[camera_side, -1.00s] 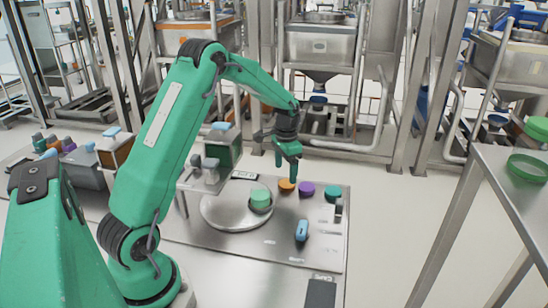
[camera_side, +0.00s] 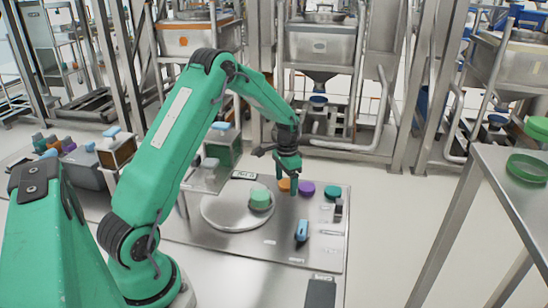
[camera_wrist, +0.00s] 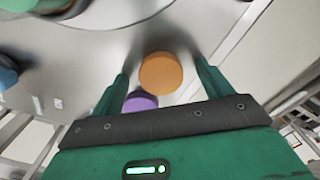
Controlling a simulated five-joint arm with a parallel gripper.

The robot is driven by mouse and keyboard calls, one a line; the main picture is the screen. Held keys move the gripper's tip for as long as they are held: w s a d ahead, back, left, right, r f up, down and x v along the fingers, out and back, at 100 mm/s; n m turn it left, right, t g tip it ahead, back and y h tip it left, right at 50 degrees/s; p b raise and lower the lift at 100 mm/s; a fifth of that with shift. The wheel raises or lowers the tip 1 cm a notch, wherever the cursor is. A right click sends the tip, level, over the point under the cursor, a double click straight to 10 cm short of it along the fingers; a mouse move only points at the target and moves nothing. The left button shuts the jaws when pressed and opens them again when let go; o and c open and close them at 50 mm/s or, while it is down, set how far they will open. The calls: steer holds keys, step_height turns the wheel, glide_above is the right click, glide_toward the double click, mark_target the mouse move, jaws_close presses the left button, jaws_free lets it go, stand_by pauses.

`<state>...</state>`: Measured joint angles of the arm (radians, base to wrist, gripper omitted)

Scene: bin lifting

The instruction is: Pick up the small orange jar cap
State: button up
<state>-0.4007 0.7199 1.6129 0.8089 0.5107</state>
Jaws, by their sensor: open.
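The orange jar cap (camera_side: 283,185) is a small round disc on the steel work plate, partly hidden behind my gripper (camera_side: 291,187) in the side view. In the wrist view the orange cap (camera_wrist: 160,73) shows whole, between the two green fingers of my gripper (camera_wrist: 161,68). The fingers are spread, with a gap to the cap on both sides, and nothing is held. I cannot tell the exact height of the fingertips over the plate.
A purple cap (camera_side: 305,188) lies close to the right of the orange one; it also shows in the wrist view (camera_wrist: 139,101). A green jar (camera_side: 260,199) stands on a round disc (camera_side: 225,213) to the left. A blue item (camera_side: 302,230) lies in front. The plate's front middle is clear.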

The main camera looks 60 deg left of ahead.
mark_target(286, 184)
steer(key=c, duration=1)
steer(key=shift+r, duration=0.9)
step_height(286, 184, up, 2)
steer(key=shift+r, duration=0.2)
steer(key=d+r, duration=0.2)
steer(key=d, duration=0.2)
steer(key=s+d+r, duration=0.1)
steer(key=d+r, duration=0.1)
steer(key=d, duration=0.1)
steer(key=d+r, duration=0.2)
steer(key=d, duration=0.2)
steer(key=shift+s+d+r, duration=0.3)
steer(key=shift+s+r, duration=0.05)
steer(key=shift+r, duration=0.05)
steer(key=s+a, duration=0.2)
steer(key=s, duration=0.1)
steer(key=s+a+r, duration=0.1)
steer(key=s+a, duration=0.1)
steer(key=s, duration=0.1)
steer(key=s+a, duration=0.2)
steer(key=s, duration=0.2)
steer(key=shift+a+r, duration=0.3)
steer(key=shift+r, duration=0.1)
steer(key=shift+s+a, duration=0.15)
steer(key=shift+s, duration=0.3)
